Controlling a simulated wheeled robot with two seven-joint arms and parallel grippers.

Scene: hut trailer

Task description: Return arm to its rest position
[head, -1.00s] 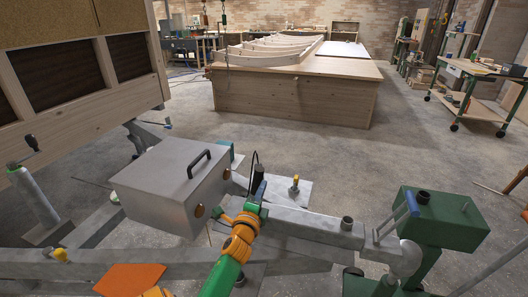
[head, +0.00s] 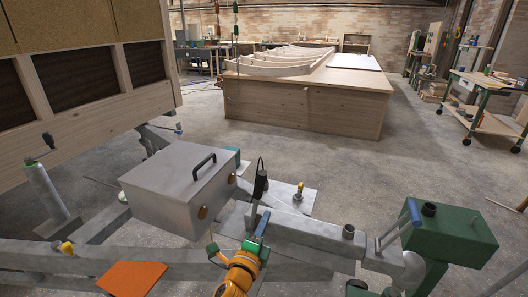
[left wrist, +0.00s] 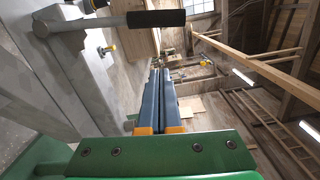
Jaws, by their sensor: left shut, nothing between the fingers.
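My left gripper (head: 264,222) is low in the middle of the head view, in front of the trailer's grey drawbar (head: 305,232). Its blue fingers point up and away, with green and orange arm parts below. In the left wrist view its two fingers (left wrist: 160,74) lie side by side, shut and empty. A black upright grip (head: 260,183) stands just beyond the fingertips in the head view. A black-gripped lever (left wrist: 156,18) shows past the fingers in the left wrist view, apart from them. My right gripper is in neither view.
A grey metal box (head: 175,195) with a black handle sits on the frame left of my gripper. A green stand (head: 445,232) is at the right, by the coupling end. An orange plate (head: 132,277) lies at lower left. Open concrete floor (head: 340,165) lies beyond, before a wooden bench (head: 305,105).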

